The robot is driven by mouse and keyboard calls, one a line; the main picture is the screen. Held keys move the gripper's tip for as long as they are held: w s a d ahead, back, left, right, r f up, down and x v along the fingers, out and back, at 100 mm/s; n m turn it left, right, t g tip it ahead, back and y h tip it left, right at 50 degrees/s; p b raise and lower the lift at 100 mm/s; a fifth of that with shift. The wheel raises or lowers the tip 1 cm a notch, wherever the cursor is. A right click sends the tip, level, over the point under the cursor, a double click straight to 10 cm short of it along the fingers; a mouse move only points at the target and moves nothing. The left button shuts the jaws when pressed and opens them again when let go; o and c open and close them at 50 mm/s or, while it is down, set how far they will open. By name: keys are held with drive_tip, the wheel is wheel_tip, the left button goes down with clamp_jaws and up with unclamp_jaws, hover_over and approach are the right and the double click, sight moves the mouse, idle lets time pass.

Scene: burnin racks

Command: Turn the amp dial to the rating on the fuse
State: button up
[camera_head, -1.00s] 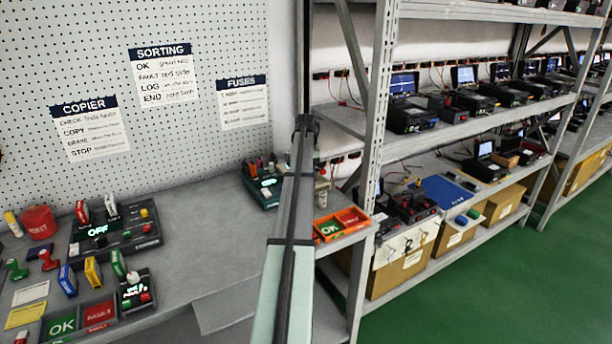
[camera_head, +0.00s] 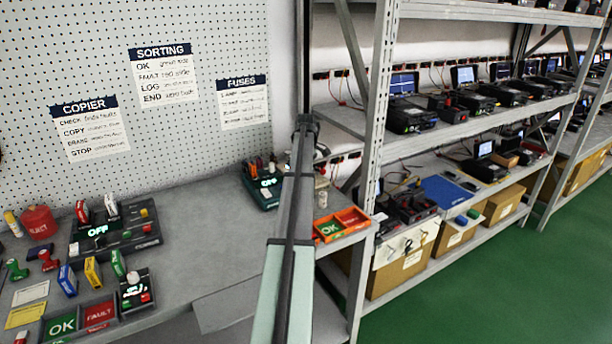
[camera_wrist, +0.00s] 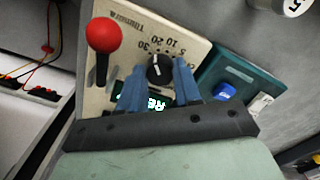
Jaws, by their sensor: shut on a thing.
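The amp dial (camera_wrist: 161,64) is a black knob on a cream panel (camera_wrist: 124,20) in the wrist view. The numbers 5, 10, 20 and 30 are printed upside down around it. It carries a white mark, but I cannot tell which number that points to. My gripper (camera_wrist: 158,74) has its two blue fingers on either side of the knob, shut on it. In the head view my arm hides the gripper and dial. A pale round thing marked 5 (camera_wrist: 293,5) is cut off at the top right; I cannot tell whether it is the fuse.
A red ball lever (camera_wrist: 103,36) rises left of the dial. A lit green display (camera_wrist: 155,104) is partly covered by my gripper. A teal box (camera_wrist: 238,72) with a blue button lies to the right. A FUSES sheet (camera_head: 242,103) hangs on the pegboard; its small writing is unreadable.

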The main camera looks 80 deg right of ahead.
drive_tip(key=shift+n, duration=1.6)
drive_tip(key=o, duration=1)
drive_tip(key=shift+o, duration=0.2)
drive_tip(key=shift+r, duration=0.1)
wheel_tip(320, 180, up, 14)
drive_tip(key=shift+w+f, duration=0.15)
drive_tip(key=shift+f, duration=0.05)
